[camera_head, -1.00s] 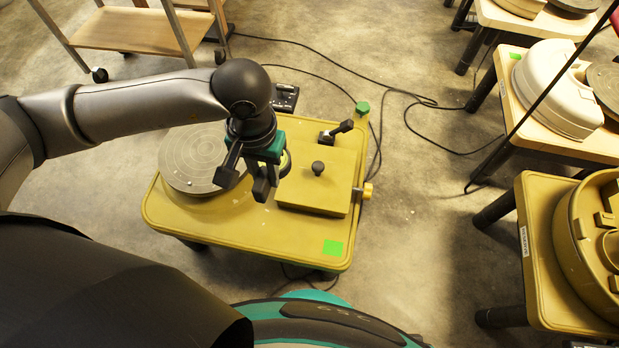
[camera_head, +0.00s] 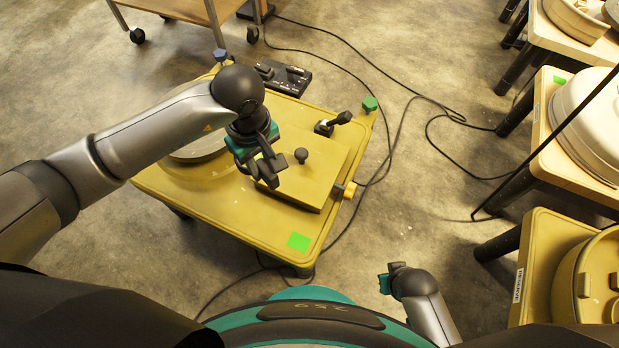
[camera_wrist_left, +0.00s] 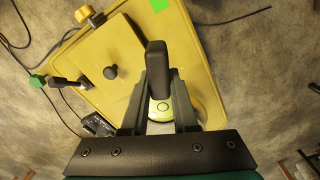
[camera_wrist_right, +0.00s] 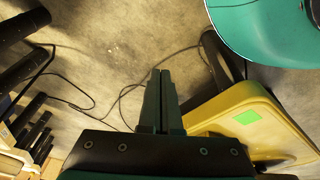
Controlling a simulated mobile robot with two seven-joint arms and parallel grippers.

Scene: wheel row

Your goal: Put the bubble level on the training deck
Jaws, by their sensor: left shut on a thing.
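The training deck (camera_head: 245,226) is an olive-yellow table with a grey turntable disc, a raised square plate and a green patch. My left gripper (camera_head: 264,172) is above the deck, over the plate's left edge. In the left wrist view its fingers are closed around a dark bar-like grip (camera_wrist_left: 156,62). A round pale yellow-green bubble level (camera_wrist_left: 162,108) shows between the fingers, partly covered by them; the grip seems part of it. Whether it touches the deck cannot be told. My right gripper (camera_head: 388,279) is low at the front, apart from the deck; its fingers (camera_wrist_right: 161,100) are together and empty.
A black knob (camera_head: 301,155) stands on the plate, with a lever (camera_head: 335,122) and green knob (camera_head: 370,104) behind. A black switch box (camera_head: 283,78) lies beyond the deck. Cables (camera_head: 372,60) cross the floor. A reserve table (camera_head: 538,262) stands at right.

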